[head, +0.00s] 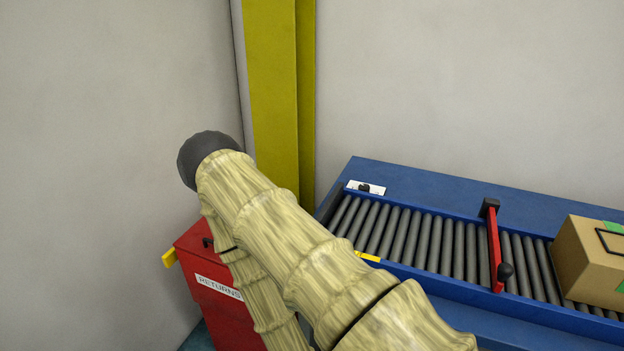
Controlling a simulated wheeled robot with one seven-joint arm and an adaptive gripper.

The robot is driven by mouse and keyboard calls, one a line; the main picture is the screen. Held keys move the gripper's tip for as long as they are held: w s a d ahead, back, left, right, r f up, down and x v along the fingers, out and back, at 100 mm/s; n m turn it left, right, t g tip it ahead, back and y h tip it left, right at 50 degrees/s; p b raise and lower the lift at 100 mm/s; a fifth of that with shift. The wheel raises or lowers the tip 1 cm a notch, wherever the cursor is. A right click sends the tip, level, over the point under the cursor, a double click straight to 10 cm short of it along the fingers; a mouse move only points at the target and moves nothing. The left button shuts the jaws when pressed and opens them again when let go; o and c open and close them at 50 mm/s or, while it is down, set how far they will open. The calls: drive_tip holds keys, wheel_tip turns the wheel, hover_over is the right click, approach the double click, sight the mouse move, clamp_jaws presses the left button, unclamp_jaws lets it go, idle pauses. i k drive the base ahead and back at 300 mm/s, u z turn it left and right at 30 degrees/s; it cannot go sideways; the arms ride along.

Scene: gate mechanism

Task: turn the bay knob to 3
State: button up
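A small black knob (364,188) sits on a white plate (376,190) at the back left corner of the blue conveyor frame; I take it to be the bay knob. Marks on the plate are too small to read, so I cannot tell which number the knob points to. My arm, in a pale wood-like pattern, rises from the bottom edge to a dark rounded end at upper left and folds back down. My gripper does not show. No contact between my arm and the knob is visible.
The roller conveyor (450,245) carries a red gate bar (494,250) with black ends and a cardboard box (590,262) on the right. A red box marked RETURNS (218,287) stands left, partly behind my arm. A yellow post (280,90) stands behind, against grey walls.

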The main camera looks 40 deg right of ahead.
sight(364, 187)
drive_tip(key=u, duration=0.05)
drive_tip(key=k, duration=0.6)
drive_tip(key=z, duration=1.2)
drive_tip(key=i, duration=0.15)
drive_tip(key=u, duration=0.1)
